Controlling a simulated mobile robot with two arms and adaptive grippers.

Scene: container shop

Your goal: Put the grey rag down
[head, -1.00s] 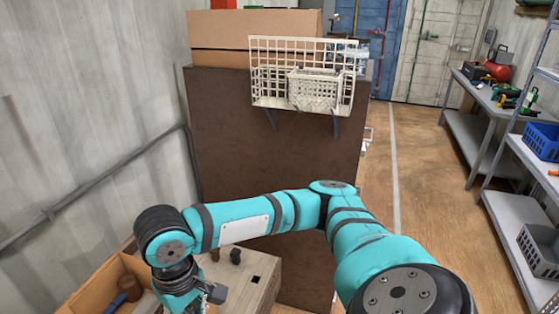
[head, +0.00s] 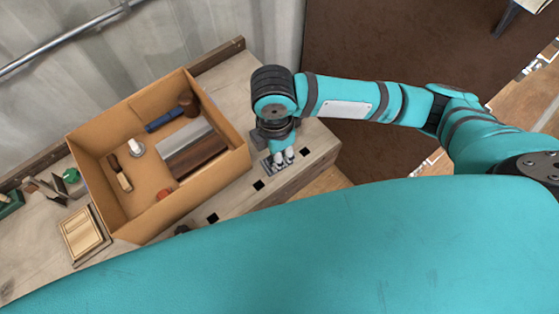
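I cannot make out a grey rag for sure. My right gripper (head: 279,161) points down over the workbench (head: 237,88), at its right end, beside the cardboard box. Its fingertips are small and partly hidden under the wrist, so I cannot tell whether they are apart or hold anything. A small dark grey patch (head: 258,139) shows just left of the gripper; I cannot tell whether it is cloth or part of the gripper. My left gripper is not in view.
The open cardboard box (head: 211,205) holds a blue item (head: 164,121), a brown cylinder (head: 188,104), a grey-and-brown piece (head: 190,150) and a wooden-handled tool (head: 122,177). A wooden tray (head: 82,235) lies left of it. Bare bench shows in front. A large teal part of mine covers the bottom.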

